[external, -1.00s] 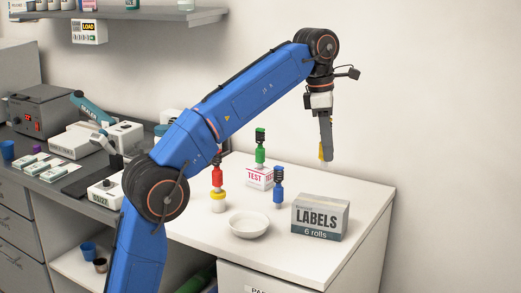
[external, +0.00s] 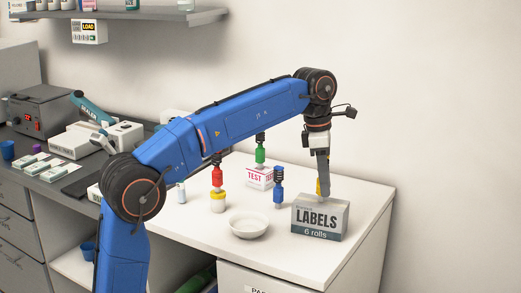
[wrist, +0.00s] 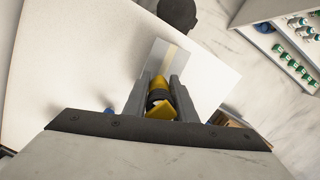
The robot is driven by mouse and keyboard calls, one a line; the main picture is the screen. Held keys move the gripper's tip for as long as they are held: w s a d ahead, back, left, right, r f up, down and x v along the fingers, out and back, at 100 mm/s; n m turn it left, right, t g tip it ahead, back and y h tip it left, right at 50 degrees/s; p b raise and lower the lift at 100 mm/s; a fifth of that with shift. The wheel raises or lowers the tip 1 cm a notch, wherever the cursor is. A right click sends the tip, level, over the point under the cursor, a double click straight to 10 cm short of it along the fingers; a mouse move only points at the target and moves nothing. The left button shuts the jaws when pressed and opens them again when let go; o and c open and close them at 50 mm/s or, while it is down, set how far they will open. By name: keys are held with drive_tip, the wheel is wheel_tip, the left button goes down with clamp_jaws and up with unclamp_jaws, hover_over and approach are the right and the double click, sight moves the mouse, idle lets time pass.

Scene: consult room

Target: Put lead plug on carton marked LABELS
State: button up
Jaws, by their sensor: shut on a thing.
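My gripper (external: 323,192) is shut on a yellow-and-black plug, the lead plug (external: 318,187), which also shows between the fingers in the wrist view (wrist: 158,98). The carton marked LABELS (external: 320,220) is a grey box on the white counter. The fingertips are at the carton's top, toward its back edge. The gripper hides part of that top, and I cannot tell whether the plug touches it. In the wrist view the carton's taped top (wrist: 158,60) lies just beyond the fingertips.
A white bowl (external: 249,226) stands left of the carton. A blue plug (external: 278,186) stands behind the bowl. A red plug (external: 217,177) is on a yellow-lidded jar, and a green plug (external: 260,150) is on a TEST box (external: 259,177). The counter right of the carton is clear.

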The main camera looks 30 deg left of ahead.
drive_tip(key=o, duration=1)
drive_tip(key=shift+f, duration=0.1)
drive_tip(key=r, duration=0.4)
drive_tip(key=a+r, duration=0.1)
drive_tip(key=r, duration=0.7)
drive_tip(key=shift+s+a+r, duration=0.1)
drive_tip(key=shift+s+a, duration=0.2)
drive_tip(key=shift+a, duration=0.05)
